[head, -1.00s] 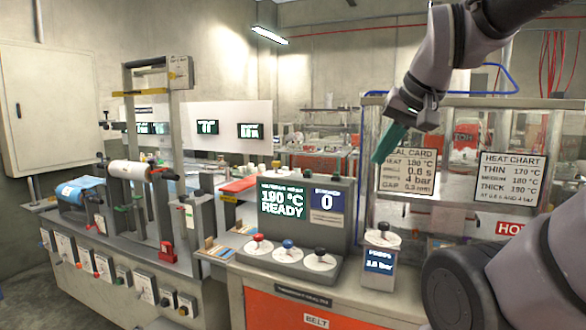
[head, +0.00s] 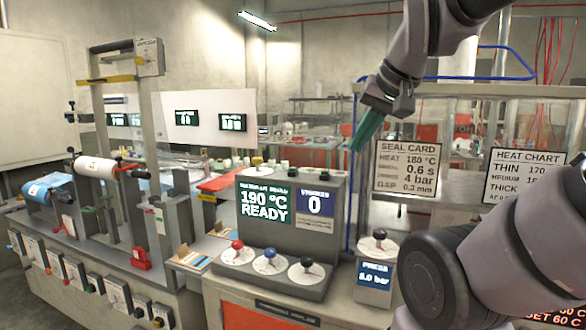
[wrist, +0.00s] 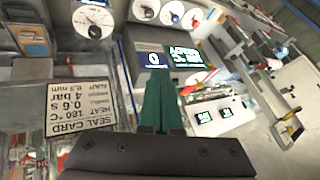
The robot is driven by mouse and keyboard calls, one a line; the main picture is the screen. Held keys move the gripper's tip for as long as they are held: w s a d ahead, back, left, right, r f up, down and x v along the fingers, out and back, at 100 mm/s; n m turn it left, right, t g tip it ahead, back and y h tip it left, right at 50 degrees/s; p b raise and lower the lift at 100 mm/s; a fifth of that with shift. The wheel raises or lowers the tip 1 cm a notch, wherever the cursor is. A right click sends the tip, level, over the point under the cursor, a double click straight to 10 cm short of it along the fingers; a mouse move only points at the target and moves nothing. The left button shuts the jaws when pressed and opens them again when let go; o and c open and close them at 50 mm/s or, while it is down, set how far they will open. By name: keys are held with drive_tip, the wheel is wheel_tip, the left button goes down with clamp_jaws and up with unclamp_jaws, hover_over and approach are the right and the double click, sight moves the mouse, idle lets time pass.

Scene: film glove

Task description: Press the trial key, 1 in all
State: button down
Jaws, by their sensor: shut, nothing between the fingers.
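The sealer console (head: 332,236) stands on the bench in the middle of the head view. Its left screen (head: 264,203) reads 190 °C READY and its right screen (head: 315,203) reads 0. In front are dials with red (head: 236,245), blue (head: 269,254) and black (head: 307,263) knobs.
A pressure box (head: 374,272) with a black knob stands right of the console. The seal card (head: 405,170) and heat chart (head: 522,177) hang on the clear guard at right. A film roll frame (head: 150,105) stands left. My arm covers the lower right.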

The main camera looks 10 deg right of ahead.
drive_tip(key=n+t+h, duration=0.2)
drive_tip(key=n, duration=3)
hover_over(293, 169)
drive_tip(key=f, duration=0.2)
drive_tip(key=shift+r, duration=0.15)
drive_tip(key=shift+f, duration=4.4)
drive_tip(key=shift+f, duration=0.4)
